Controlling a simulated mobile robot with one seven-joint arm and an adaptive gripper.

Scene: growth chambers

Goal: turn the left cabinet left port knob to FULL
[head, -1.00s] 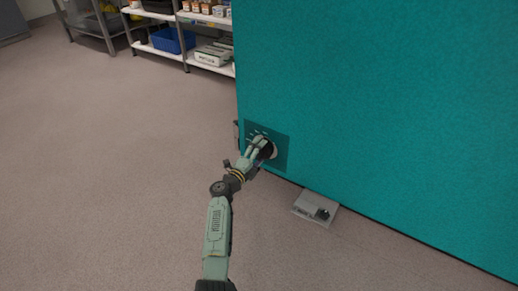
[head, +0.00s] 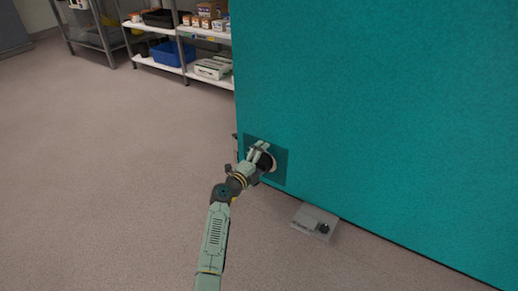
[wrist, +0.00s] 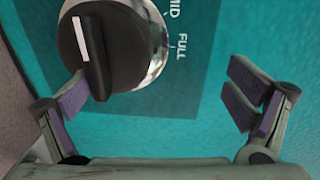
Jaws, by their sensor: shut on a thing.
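The knob (wrist: 94,52) has a black grip bar with a white stripe, on a round chrome base. It sits on a dark teal panel (wrist: 205,80) on the cabinet side. The words MID and FULL show to its right in the wrist view; the stripe is on the bar's far side from FULL. In the head view, my gripper (head: 262,151) is at the knob, which shows as a dark round (head: 267,163).
The teal cabinet (head: 380,100) fills the right side. A small grey box (head: 314,222) lies on the floor by its base. Shelves with a blue bin (head: 172,54) and boxes stand at the back. The floor to the left is clear.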

